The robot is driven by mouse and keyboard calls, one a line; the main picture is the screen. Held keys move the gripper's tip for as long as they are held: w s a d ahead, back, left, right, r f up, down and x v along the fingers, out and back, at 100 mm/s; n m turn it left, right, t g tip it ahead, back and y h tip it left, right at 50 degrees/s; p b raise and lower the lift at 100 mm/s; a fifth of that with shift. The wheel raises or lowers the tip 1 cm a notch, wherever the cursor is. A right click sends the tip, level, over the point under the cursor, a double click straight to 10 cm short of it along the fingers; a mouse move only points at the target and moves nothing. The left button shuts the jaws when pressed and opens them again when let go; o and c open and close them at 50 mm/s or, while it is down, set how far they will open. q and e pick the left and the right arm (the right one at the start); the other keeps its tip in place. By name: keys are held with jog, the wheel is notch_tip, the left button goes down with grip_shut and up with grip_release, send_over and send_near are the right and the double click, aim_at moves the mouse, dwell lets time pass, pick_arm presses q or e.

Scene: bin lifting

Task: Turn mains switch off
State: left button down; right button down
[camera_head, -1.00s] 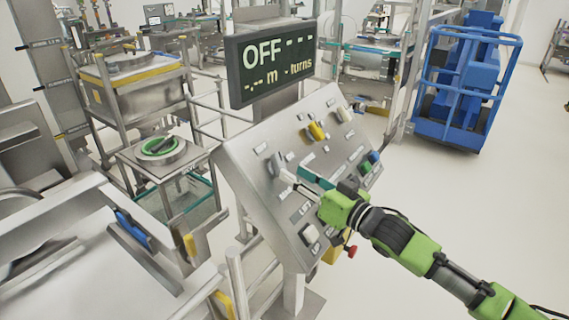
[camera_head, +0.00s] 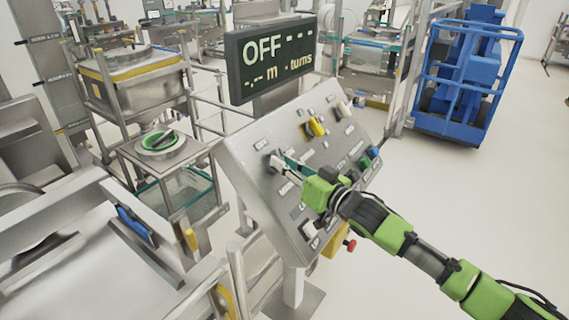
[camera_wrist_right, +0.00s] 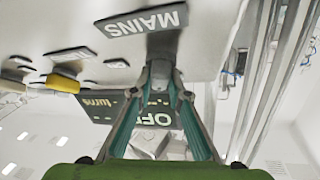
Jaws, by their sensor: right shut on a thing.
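The mains switch (camera_head: 276,163) is a grey knob at the left side of the slanted metal control panel (camera_head: 243,150). In the right wrist view the mains switch (camera_wrist_right: 163,43) stands beside the label "MAINS" (camera_wrist_right: 142,21). My right gripper (camera_head: 284,169) reaches the panel from the lower right; in the wrist view its two fingers (camera_wrist_right: 161,75) converge on the switch and are shut on it. The fingers hide part of the knob. The display (camera_head: 270,60) above the panel reads "OFF", with dashes and "m" and "turns". My left gripper is not in view.
A yellow knob (camera_head: 316,127), other grey knobs and green and blue buttons (camera_head: 371,153) sit on the panel. A red knob (camera_head: 350,245) is at its lower right. A blue lift (camera_head: 459,85) stands at the back right. The floor at right is clear.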

jog(key=shift+n, duration=0.4)
jog(key=shift+w+d+n+g+y, duration=0.1)
jog(key=shift+n+g+y, duration=0.5)
jog(key=shift+n+y, duration=0.2)
jog(key=shift+n+g+y, duration=0.8)
jog(key=shift+n+g, duration=0.1)
jog(key=shift+n, duration=0.7)
jog(key=c, duration=1.9)
grip_release()
